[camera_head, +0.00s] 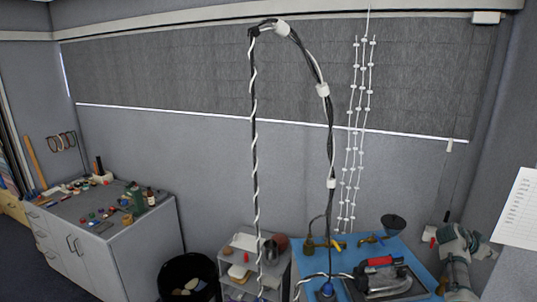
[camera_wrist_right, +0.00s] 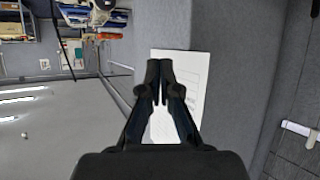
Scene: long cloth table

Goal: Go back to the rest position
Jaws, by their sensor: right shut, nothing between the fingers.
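My right gripper (camera_wrist_right: 159,70) is in the middle of the right wrist view. Its two dark fingers are together at the tips, with nothing between them. A white printed sheet (camera_wrist_right: 190,72) shows behind the fingers against a grey surface; I cannot tell how far apart they are. I do not make out my right gripper clearly in the head view. My left gripper is in neither view. No cloth table shows in the head view.
A grey cabinet (camera_head: 110,258) with small items stands left. A black bin (camera_head: 188,265), a grey shelf (camera_head: 228,268) and a blue worktop (camera_head: 415,262) with tools are along the wall. A cable-wrapped pole (camera_head: 254,130) rises mid-view. A printed sheet (camera_head: 517,212) hangs at right.

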